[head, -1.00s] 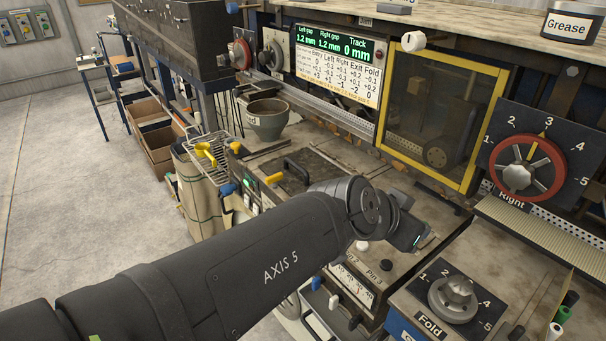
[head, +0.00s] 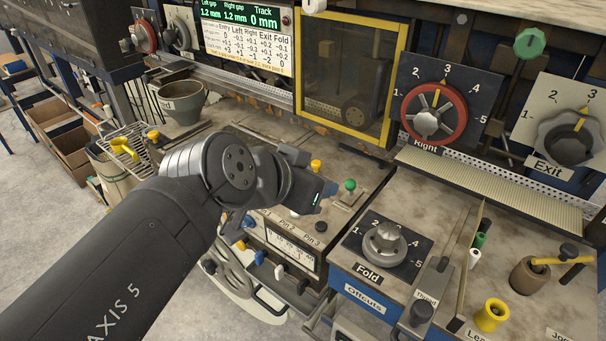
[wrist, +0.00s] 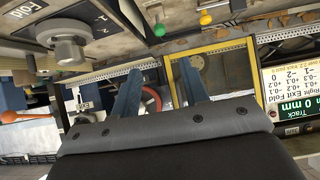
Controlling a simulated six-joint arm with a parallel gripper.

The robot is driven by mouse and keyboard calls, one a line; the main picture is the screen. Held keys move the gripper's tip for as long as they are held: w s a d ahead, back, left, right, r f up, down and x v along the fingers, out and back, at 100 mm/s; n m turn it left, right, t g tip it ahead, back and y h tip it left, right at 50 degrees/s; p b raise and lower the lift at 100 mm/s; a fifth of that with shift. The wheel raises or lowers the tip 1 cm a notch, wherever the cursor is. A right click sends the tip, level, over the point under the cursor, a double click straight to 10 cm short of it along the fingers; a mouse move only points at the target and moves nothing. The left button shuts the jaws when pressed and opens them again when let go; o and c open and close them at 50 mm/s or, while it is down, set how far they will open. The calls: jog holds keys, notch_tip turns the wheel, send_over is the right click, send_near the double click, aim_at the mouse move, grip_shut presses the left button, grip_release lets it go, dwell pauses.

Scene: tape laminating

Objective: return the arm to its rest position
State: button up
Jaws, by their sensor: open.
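My arm reaches in from the lower left of the head view, with its wrist bent over the middle of the bench. My gripper (head: 327,190) is above the bench near the pin controls, left of a green-topped knob (head: 350,185). Its fingers are mostly hidden behind the wrist there. In the wrist view, which is upside down, the two blue fingers of my gripper (wrist: 160,88) are spread apart with nothing between them. The red Right dial shows behind that gap.
The Fold dial (head: 385,243) stands to the gripper's right. Behind are a yellow-framed window (head: 346,117), the red Right dial (head: 428,126) and the Exit dial (head: 570,137). A pot (head: 181,103) stands back left. A yellow spool (head: 491,315) and wooden pot (head: 527,276) are front right.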

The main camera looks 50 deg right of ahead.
aim_at(349, 183)
dwell(0.3)
jog(key=x, duration=1.6)
jog(key=shift+d+f, duration=0.25)
jog(key=shift+d, duration=0.1)
jog(key=shift+a, duration=0.1)
jog(key=shift+d+f, duration=0.25)
jog(key=shift+d, duration=0.15)
jog(key=shift+r, duration=0.1)
dwell(2.3)
jog(key=shift+d+y, duration=0.3)
jog(key=shift+y, duration=0.7)
jog(key=shift+d+y, duration=0.15)
jog(key=shift+y, duration=0.25)
